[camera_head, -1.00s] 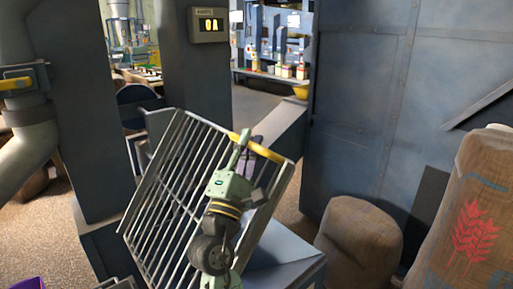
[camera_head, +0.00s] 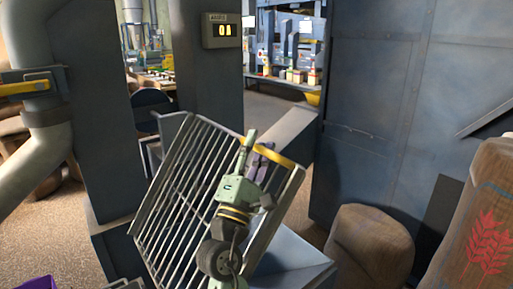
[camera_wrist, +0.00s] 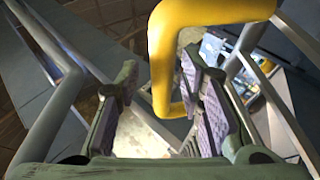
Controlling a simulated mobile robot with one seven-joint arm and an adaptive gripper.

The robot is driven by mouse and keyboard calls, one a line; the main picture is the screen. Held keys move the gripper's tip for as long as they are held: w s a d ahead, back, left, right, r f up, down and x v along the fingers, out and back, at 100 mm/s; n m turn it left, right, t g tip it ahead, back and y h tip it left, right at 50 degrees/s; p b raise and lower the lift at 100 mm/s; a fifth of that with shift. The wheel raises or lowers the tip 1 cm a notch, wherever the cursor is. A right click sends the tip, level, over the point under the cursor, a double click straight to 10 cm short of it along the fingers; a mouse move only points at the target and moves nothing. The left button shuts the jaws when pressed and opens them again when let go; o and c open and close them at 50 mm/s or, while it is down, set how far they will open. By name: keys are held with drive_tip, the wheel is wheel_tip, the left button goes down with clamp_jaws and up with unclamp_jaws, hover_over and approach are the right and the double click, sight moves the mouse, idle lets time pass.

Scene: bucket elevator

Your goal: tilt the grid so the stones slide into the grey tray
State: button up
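The metal grid (camera_head: 184,182) stands steeply tilted in the middle of the head view, with a yellow handle (camera_head: 281,157) on its upper right edge. My gripper (camera_head: 256,150) is at the left end of this handle. In the wrist view, my gripper's fingers (camera_wrist: 160,98) are spread apart with purple pads, and part of the yellow handle (camera_wrist: 162,65) shows between them. Whether a finger touches the handle is unclear. I see no stones on the visible bars. A grey edge low at the left (camera_head: 126,285) may be the tray, but it is mostly cut off.
A blue-grey chute surface (camera_head: 296,262) lies below the grid at right. Full sacks (camera_head: 368,245) stand at the right, before a blue metal wall (camera_head: 370,110). A pillar carries a small display (camera_head: 221,30). A purple object (camera_head: 35,283) shows at the bottom left.

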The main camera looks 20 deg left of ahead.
drive_tip(key=shift+f, duration=0.1)
drive_tip(key=v, duration=1.2)
idle(1.2)
